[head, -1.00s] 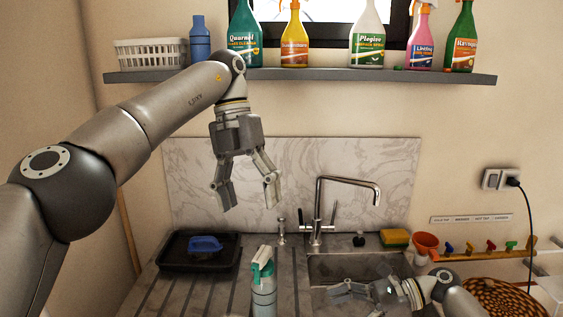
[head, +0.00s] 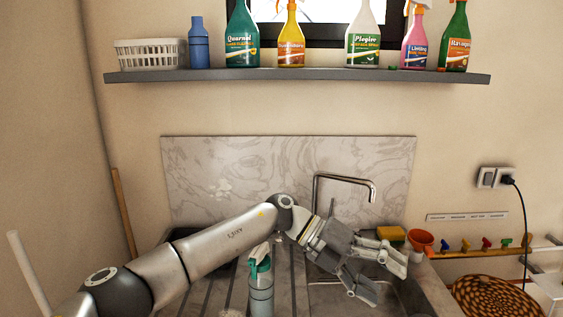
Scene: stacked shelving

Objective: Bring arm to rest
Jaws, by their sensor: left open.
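My left arm (head: 222,245) comes in low from the left and reaches across the counter. My left gripper (head: 385,281) is open and empty, its fingers spread toward the lower right over the sink area. It covers much of the sink and the base of the tap (head: 345,180). My right gripper does not show.
A grey shelf (head: 300,75) with several spray bottles, a blue bottle (head: 199,45) and a white basket (head: 150,53) runs above. A woven basket (head: 495,298) is at lower right.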

